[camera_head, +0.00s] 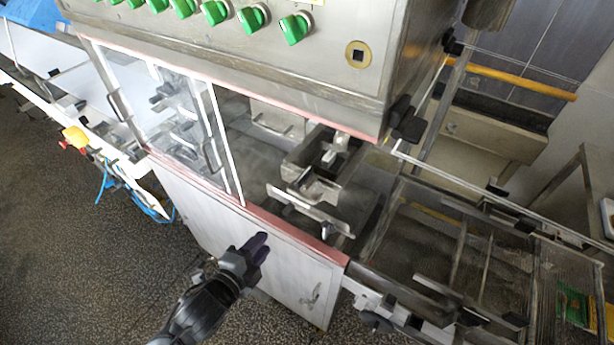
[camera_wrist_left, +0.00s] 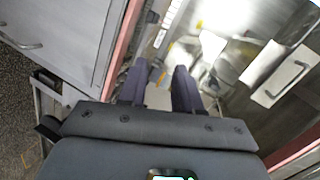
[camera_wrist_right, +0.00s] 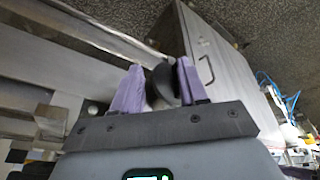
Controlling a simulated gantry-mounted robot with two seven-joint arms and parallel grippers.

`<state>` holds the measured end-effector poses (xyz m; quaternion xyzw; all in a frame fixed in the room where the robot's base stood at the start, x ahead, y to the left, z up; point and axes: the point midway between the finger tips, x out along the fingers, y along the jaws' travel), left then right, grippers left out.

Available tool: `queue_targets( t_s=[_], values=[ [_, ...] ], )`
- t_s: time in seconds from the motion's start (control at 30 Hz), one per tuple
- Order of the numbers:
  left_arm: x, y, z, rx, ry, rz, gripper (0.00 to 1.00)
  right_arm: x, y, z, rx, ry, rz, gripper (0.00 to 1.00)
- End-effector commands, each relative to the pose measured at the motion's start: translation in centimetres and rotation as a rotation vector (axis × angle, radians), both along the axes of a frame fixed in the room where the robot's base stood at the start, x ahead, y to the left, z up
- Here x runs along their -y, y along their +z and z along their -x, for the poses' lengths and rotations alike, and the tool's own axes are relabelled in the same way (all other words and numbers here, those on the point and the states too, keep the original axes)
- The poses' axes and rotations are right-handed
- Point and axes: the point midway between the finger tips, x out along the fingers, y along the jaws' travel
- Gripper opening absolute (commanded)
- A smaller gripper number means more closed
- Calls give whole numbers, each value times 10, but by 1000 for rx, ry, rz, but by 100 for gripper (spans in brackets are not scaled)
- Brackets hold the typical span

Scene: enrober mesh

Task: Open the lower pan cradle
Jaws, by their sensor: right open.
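The steel enrober machine has an open bay. In it sits a metal pan assembly with an angled front plate (camera_head: 308,210), which looks like the lower pan cradle, though I cannot tell for sure. My left gripper (camera_head: 262,246) is in front of the lower cabinet door, below and left of that plate, and apart from it in the head view. In the left wrist view its two fingers (camera_wrist_left: 160,88) are parted and empty, with the bay beyond. My right gripper (camera_wrist_right: 160,82) shows only in its own wrist view, fingers parted, a dark rounded thing behind them.
A lower cabinet door (camera_head: 225,225) with a handle is under the pink-edged ledge (camera_head: 285,228). A clear sliding window (camera_head: 180,120) covers the bay's left side. Green knobs (camera_head: 215,12) line the panel above. A mesh conveyor frame (camera_head: 440,250) is at right. Speckled floor lies at left.

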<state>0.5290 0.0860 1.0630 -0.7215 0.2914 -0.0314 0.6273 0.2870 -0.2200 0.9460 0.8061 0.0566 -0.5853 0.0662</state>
Motion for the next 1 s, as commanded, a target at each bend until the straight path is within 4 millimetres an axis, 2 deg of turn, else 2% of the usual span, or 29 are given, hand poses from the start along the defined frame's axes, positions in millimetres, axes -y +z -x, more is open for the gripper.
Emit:
queue_targets(
  t_s=[0.03,0.1,0.27,0.47,1.0],
  values=[
    [5,27,-6,51,-42,-33,33,0,20,0,-1,1,1,43],
    [11,44,-12,112,-91,-69,33,0,29,0,-1,1,1,43],
    [20,63,-19,194,-157,-117,33,0,39,0,-1,1,0,43],
    [30,62,-32,215,-173,-126,33,-1,40,0,-4,-3,-4,43],
    [75,46,-94,214,-172,-125,33,-3,43,0,-4,-7,-11,43]
  ],
)
